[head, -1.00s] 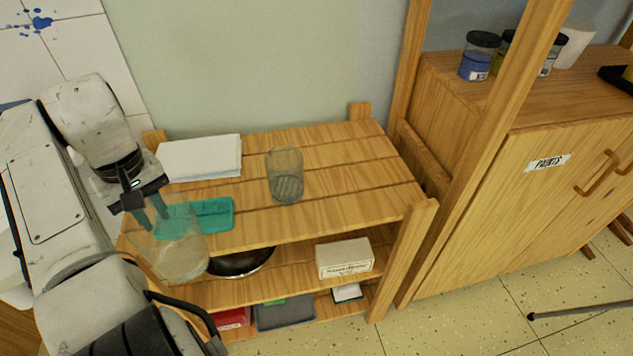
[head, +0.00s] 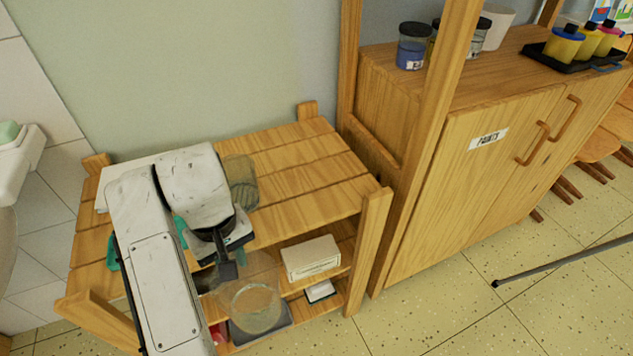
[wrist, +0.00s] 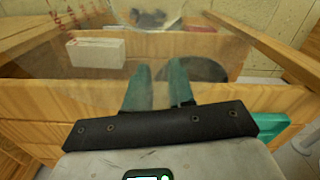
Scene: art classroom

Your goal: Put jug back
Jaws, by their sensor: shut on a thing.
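My gripper (head: 232,277) is shut on a clear see-through jug (head: 252,305). It holds the jug in the air in front of the low wooden shelf, over the lower boards in the head view. The jug looks roughly upright, with a pale round bottom. In the wrist view my gripper's fingers (wrist: 160,88) show teal through the clear wall of the jug. A ribbed clear glass (head: 240,182) stands on the top of the wooden shelf (head: 300,180), partly behind my arm.
A small white box (head: 311,257) sits on the middle board. A teal tray on the top board is mostly hidden by my arm. The top board's right side is bare. A wooden post and the paints cabinet (head: 470,180) stand at the right; paint jars (head: 412,46) stand on it.

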